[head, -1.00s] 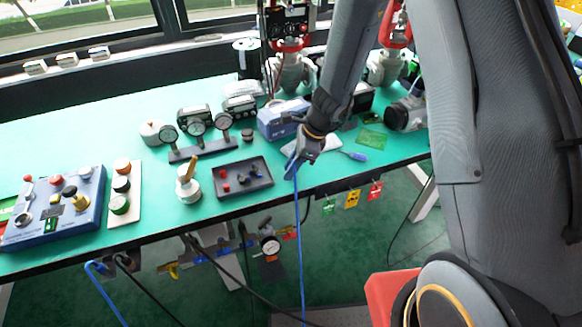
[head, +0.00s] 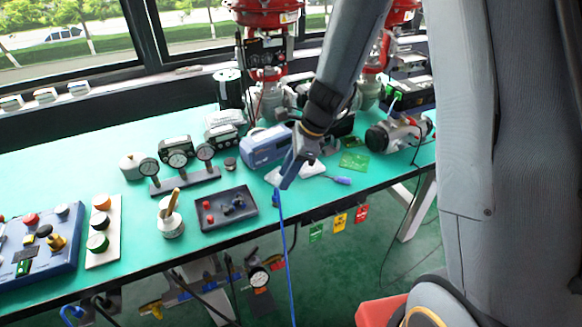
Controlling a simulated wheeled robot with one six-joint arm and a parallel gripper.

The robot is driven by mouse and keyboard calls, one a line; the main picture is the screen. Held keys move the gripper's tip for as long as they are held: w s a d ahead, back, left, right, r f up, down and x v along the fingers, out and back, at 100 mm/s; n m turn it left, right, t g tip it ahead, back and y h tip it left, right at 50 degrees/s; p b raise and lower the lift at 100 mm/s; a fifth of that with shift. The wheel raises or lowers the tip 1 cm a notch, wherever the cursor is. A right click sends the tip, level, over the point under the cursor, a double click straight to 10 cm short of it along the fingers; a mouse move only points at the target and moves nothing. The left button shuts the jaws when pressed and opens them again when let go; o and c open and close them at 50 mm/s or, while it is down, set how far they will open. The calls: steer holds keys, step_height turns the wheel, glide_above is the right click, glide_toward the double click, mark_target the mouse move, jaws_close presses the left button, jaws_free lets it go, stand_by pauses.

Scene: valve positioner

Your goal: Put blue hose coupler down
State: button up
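The blue hose coupler (head: 276,197) shows as a small blue piece at the front edge of the green bench, just below and left of my gripper's tip. Its blue hose (head: 287,262) hangs from it down past the bench edge. My gripper (head: 287,183) points down over the front of the bench, beside a white pad (head: 310,170). The fingers are seen side-on and small. I cannot tell whether they are open, or whether they touch the coupler.
A dark tray (head: 238,214) with small red and dark parts lies left of the gripper. A blue-grey box (head: 266,146) stands behind it. A blue-handled tool (head: 338,180) and a green card (head: 354,161) lie right. Colored tags (head: 339,221) hang below the edge.

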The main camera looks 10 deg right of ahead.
steer(key=s+d+r+n+h, duration=0.2)
steer(key=s+d+r+n, duration=0.2)
steer(key=n, duration=0.5)
steer(key=s+d+r+n+t+h, duration=0.1)
steer(key=s+d+r+n+h, duration=0.1)
steer(key=s+d+r+n, duration=0.2)
steer(key=s+d+n, duration=0.3)
steer(key=s+n, duration=0.3)
steer(key=shift+s+d+h, duration=0.3)
steer(key=shift+s+d, duration=0.05)
steer(key=shift+s, duration=0.05)
